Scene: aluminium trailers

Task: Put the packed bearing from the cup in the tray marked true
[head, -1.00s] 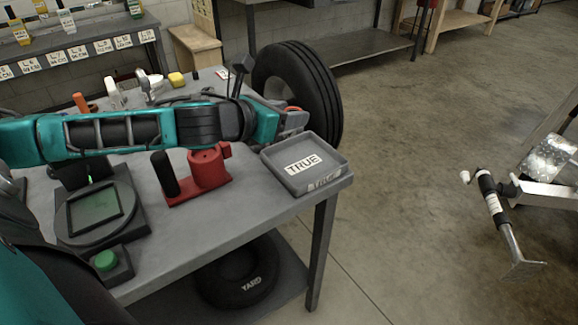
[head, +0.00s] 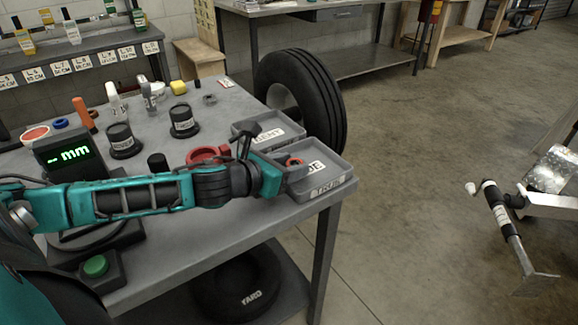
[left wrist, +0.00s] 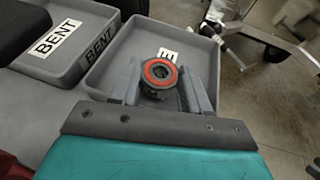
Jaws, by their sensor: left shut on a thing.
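My left gripper (head: 290,168) is shut on a dark ring-shaped bearing (head: 294,161) with an orange-red ring on its face. The bearing also shows between the fingers in the left wrist view (left wrist: 160,72). The gripper holds it over the grey tray marked TRUE (head: 328,188), at the table's right front corner; whether it touches the tray floor I cannot tell. The arm hides part of the tray's inner label. Two dark cups with white labels stand on the table, one at the left (head: 122,141) and one farther back (head: 184,121). My right gripper is out of view.
A grey tray marked BENT (head: 240,127) adjoins the TRUE tray behind. A red fixture (head: 207,154) is partly hidden behind my arm. A gauge display (head: 70,153) and green button (head: 95,266) are at the left. A tyre (head: 325,100) stands beyond the table.

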